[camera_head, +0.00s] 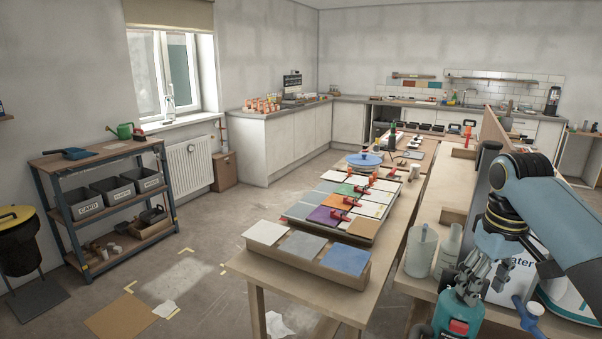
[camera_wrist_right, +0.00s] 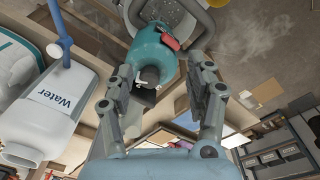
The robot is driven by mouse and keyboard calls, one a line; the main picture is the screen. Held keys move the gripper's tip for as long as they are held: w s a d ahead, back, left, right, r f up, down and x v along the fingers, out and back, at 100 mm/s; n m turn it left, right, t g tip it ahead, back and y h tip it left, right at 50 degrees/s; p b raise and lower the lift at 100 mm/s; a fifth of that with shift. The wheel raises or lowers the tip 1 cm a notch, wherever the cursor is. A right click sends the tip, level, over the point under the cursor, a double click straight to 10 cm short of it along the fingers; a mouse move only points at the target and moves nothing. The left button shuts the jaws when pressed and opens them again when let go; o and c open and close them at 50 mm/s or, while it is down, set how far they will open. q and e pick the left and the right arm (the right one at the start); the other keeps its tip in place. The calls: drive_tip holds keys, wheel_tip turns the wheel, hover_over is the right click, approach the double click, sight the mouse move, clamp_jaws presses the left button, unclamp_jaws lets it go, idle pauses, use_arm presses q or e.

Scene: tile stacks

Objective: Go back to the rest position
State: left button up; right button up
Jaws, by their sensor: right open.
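My right gripper (camera_head: 478,275) is at the lower right of the head view, with its grey fingers pointing down. In the right wrist view the two fingers (camera_wrist_right: 162,95) stand apart with nothing held between them. A teal, rounded object with a red part (camera_head: 457,317) is just below the fingers in the head view. This teal object (camera_wrist_right: 154,52) lies beyond the open fingers in the wrist view; I cannot tell whether they touch it. My left gripper is not in view.
A white water canister (camera_head: 507,279) stands close to the right gripper; it also shows in the wrist view (camera_wrist_right: 45,112). Clear containers (camera_head: 421,251) stand left of it. A wooden table (camera_head: 240,264) holds tile stacks (camera_head: 345,261). The floor at left centre is mostly open.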

drive_tip(key=s+a+f+t, duration=0.1)
drive_tip(key=s+a+f, duration=0.1)
drive_tip(key=s, duration=0.5)
drive_tip(key=s+a+f, duration=0.2)
drive_tip(key=s+f, duration=0.1)
drive_tip(key=s, duration=0.4)
drive_tip(key=s+a+r+t, duration=0.1)
drive_tip(key=s+a+r, duration=0.15)
drive_tip(key=s, duration=0.55)
drive_tip(key=s+a+r+t, duration=0.1)
drive_tip(key=s+r, duration=0.2)
drive_tip(key=s, duration=0.5)
wheel_tip(320, 180, down, 37)
drive_tip(key=d+m+g+b, duration=0.1)
drive_tip(key=d+b, duration=0.2)
drive_tip(key=b, duration=0.9)
drive_tip(key=s+f+b, duration=0.5)
drive_tip(key=s+f, duration=0.5)
drive_tip(key=f, duration=0.4)
drive_tip(key=s+f+g+b, duration=0.1)
drive_tip(key=s+f+b, duration=0.5)
drive_tip(key=s+f, duration=0.4)
wheel_tip(320, 180, down, 4)
drive_tip(key=shift+d+f+g, duration=0.2)
drive_tip(key=shift+d+g, duration=0.1)
drive_tip(key=shift+c, duration=0.3)
